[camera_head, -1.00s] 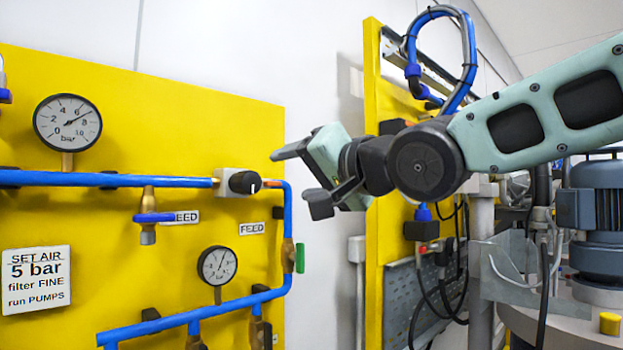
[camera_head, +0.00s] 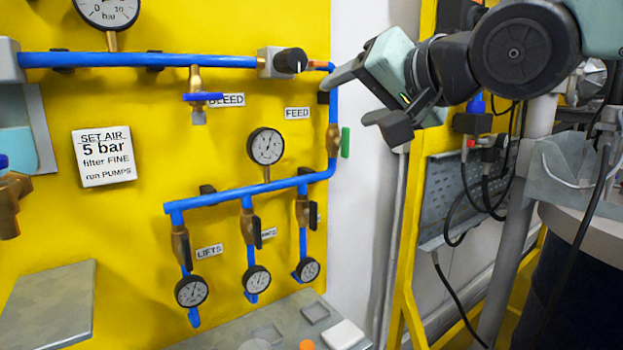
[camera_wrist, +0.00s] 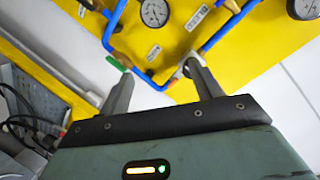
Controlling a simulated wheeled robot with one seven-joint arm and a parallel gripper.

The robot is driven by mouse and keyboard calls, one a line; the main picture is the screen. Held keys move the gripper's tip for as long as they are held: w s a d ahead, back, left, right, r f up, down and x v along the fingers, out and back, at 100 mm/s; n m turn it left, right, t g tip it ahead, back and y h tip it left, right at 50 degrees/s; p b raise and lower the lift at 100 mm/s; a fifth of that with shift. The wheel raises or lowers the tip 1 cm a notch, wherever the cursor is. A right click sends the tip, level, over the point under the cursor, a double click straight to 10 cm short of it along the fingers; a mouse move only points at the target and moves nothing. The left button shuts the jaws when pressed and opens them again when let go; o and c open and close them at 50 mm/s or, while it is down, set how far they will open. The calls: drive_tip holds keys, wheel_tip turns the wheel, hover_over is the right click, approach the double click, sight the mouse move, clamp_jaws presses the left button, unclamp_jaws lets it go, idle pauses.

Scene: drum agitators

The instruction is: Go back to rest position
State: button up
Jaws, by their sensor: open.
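My gripper (camera_head: 358,98) is at the upper right of the head view, in front of the gap between the two yellow panels. Its fingers are spread apart with nothing between them. In the wrist view my gripper (camera_wrist: 155,80) shows both grey fingers wide apart, pointing toward the yellow panel (camera_wrist: 225,45). One finger appears near the black regulator knob (camera_wrist: 190,65) in that view; I cannot tell whether they touch. In the head view the same black knob (camera_head: 291,61) sits left of the fingers, on the blue pipe.
The yellow panel (camera_head: 130,230) on the left carries blue pipes, a FEED gauge (camera_head: 266,146), a green-handled valve (camera_head: 345,142) and several small gauges. A grey ledge (camera_head: 270,325) lies below. A second yellow frame (camera_head: 412,250), a perforated plate (camera_head: 462,190) and hanging cables stand at the right.

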drive_tip(key=s+f+n+g+h, duration=0.2)
drive_tip(key=s+f+g, duration=0.15)
drive_tip(key=f, duration=0.55)
drive_tip(key=s+f+n+g+h, duration=0.2)
drive_tip(key=s+f, duration=0.2)
drive_tip(key=f, duration=0.5)
drive_tip(key=s+d+f+n+g+h, duration=0.1)
drive_tip(key=s+d+f+n+g, duration=0.1)
drive_tip(key=s+f, duration=0.4)
drive_tip(key=s+d+f+n+g+h, duration=0.2)
drive_tip(key=s+d+f+g, duration=0.3)
drive_tip(key=s, duration=0.5)
wheel_tip(320, 180, down, 2)
drive_tip(key=shift+f+n, duration=0.25)
drive_tip(key=shift+n, duration=0.35)
drive_tip(key=shift+w, duration=0.1)
drive_tip(key=shift+c, duration=0.2)
